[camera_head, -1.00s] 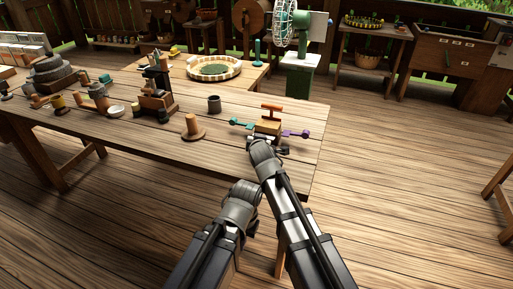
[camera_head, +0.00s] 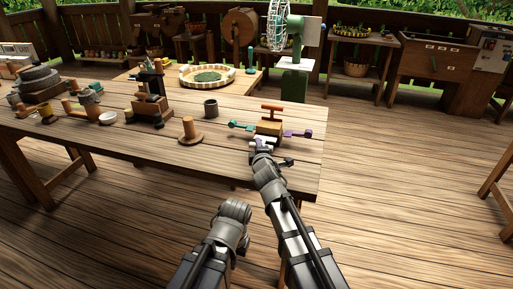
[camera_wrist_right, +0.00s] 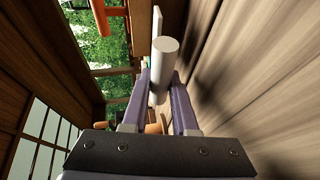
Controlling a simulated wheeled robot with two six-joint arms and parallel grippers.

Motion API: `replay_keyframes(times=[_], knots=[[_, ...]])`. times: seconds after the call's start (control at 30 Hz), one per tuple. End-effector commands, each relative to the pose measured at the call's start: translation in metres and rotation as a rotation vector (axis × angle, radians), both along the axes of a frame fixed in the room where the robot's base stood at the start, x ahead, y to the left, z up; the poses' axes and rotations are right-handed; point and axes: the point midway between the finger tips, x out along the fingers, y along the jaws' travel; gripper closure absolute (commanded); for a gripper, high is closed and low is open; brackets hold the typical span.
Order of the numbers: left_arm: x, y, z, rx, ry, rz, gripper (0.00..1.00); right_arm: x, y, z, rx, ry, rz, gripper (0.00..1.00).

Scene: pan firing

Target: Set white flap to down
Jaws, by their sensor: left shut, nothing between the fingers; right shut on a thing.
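The wooden block device (camera_head: 268,128) stands near the right end of the table, with an orange T-shaped handle on top, a teal flap on its left and a purple flap on its right. The white flap (camera_head: 263,144) is at the front of the device, partly hidden by my right gripper (camera_head: 263,150). In the right wrist view my right gripper (camera_wrist_right: 158,88) is shut on the white flap's rod (camera_wrist_right: 164,62), between its two fingers. My left gripper (camera_head: 235,212) hangs below the table's front edge, apart from the device; its fingertips are hard to see.
The wooden table (camera_head: 240,172) has bare boards in front. A brown peg on a round base (camera_head: 188,134) and a dark mug (camera_head: 211,108) stand left of the device. Open floor lies to the right.

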Motion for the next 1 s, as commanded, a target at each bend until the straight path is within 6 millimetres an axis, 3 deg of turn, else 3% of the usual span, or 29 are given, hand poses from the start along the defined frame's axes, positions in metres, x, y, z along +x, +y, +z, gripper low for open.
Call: replay_keyframes(times=[0.07,0.1,0.37,0.73,1.0], knots=[[0.000,0.000,0.000,0.000,0.000,0.000,1.00,0.001,-0.001,0.000,0.000,0.000,-0.002,1.00],[0.000,0.000,0.000,0.000,0.000,0.000,1.00,0.001,-0.001,0.000,0.000,0.000,-0.002,0.72],[0.000,0.000,0.000,0.000,0.000,0.000,1.00,0.000,0.000,0.000,0.000,0.000,-0.001,0.43],[0.000,0.000,0.001,0.000,0.000,0.000,1.00,-0.005,0.000,0.001,0.000,0.000,0.000,0.43],[0.000,0.000,0.009,0.000,0.000,0.000,1.00,-0.038,-0.004,0.009,0.000,0.000,0.001,0.43]])
